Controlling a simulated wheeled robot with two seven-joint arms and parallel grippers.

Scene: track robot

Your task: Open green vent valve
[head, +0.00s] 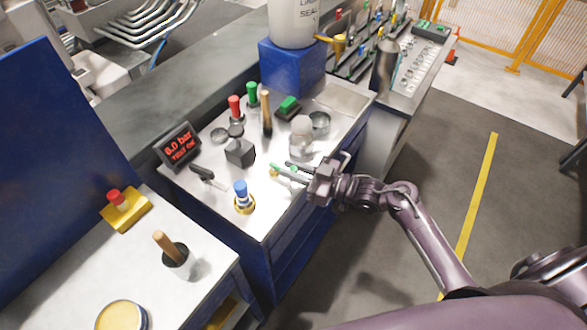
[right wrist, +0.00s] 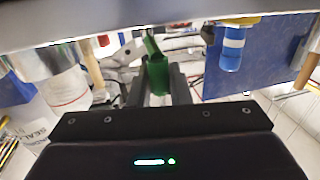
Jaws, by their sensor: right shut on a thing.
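The green vent valve's handle (head: 286,168) is near the right edge of the metal bench top, on a small brass-coloured fitting (head: 274,173). In the right wrist view the green handle (right wrist: 157,76) sits between my dark fingers. My right gripper (head: 298,171) reaches in from the right and is shut on the handle. The gripper partly hides the handle, so its exact angle is hard to tell. My left gripper is not in view.
A blue-topped knob (head: 241,190) stands close in front of the valve. A clear-domed jar (head: 302,136) is just behind it. A display (head: 178,146) reads 6.0 bar; its lower line is hard to read. Red (head: 235,107) and green (head: 252,95) handles stand farther back.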

